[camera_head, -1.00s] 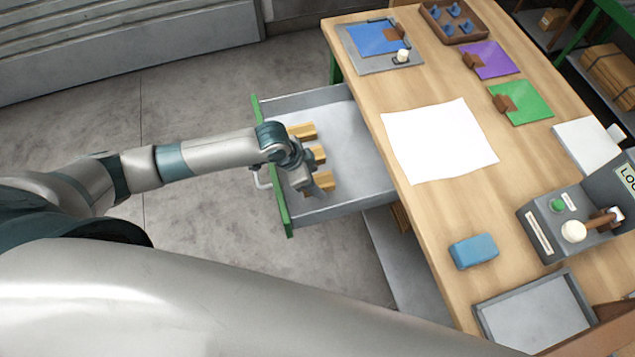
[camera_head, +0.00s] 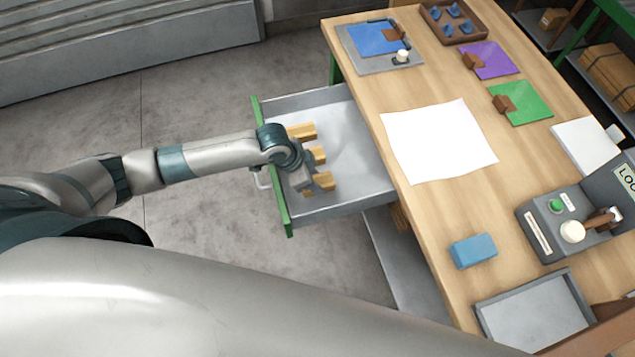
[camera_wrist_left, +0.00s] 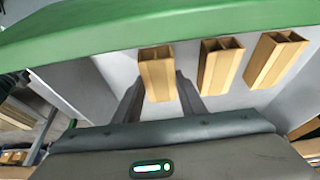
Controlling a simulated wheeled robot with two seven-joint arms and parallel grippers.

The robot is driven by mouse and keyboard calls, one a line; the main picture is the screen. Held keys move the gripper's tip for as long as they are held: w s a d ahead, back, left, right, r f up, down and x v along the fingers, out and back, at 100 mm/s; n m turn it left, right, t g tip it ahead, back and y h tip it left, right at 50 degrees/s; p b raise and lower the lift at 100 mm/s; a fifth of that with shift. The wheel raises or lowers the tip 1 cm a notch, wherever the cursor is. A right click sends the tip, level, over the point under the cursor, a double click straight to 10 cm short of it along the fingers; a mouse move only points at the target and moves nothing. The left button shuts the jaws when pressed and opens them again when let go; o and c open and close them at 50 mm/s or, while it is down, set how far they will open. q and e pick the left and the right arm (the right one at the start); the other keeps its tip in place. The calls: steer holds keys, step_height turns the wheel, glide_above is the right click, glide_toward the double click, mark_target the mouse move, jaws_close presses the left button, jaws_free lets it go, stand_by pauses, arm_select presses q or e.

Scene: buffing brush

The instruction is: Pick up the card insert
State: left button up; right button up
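Three tan card inserts, hollow with a divider, stand in the open drawer with the green front (camera_head: 271,165). In the head view they are the far insert (camera_head: 303,131), the middle insert (camera_head: 319,153) and the near insert (camera_head: 324,181). My left gripper (camera_head: 308,184) is low in the drawer at the near insert and partly hides it. In the left wrist view my gripper's fingers (camera_wrist_left: 158,88) stand on both sides of the leftmost insert (camera_wrist_left: 157,72), with narrow gaps. The other two inserts (camera_wrist_left: 219,63) (camera_wrist_left: 275,59) are to the right. My right gripper is out of view.
The drawer's green front (camera_wrist_left: 170,30) and side walls surround the inserts. The wooden bench (camera_head: 400,205) is right of the drawer, with a white sheet (camera_head: 440,140), blue block (camera_head: 473,251), grey tray (camera_head: 482,318) and grey control box (camera_head: 550,225). The drawer's right part is empty.

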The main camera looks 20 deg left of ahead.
mark_target(322, 180)
arm_select(q)
steer(key=shift+r, duration=0.1)
steer(key=shift+c, duration=0.5)
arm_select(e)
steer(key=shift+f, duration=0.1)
arm_select(q)
steer(key=shift+r+b, duration=0.1)
steer(key=shift+b, duration=0.2)
step_height(322, 180, up, 4)
steer(key=shift+w+f+b, duration=0.1)
steer(key=shift+f+b, duration=0.15)
steer(key=shift+b, duration=0.15)
steer(key=s+d+r+b, duration=0.2)
steer(key=s+d+r, duration=0.2)
steer(key=d+r, duration=0.3)
steer(key=d, duration=0.3)
steer(key=shift+s+d+r, duration=0.35)
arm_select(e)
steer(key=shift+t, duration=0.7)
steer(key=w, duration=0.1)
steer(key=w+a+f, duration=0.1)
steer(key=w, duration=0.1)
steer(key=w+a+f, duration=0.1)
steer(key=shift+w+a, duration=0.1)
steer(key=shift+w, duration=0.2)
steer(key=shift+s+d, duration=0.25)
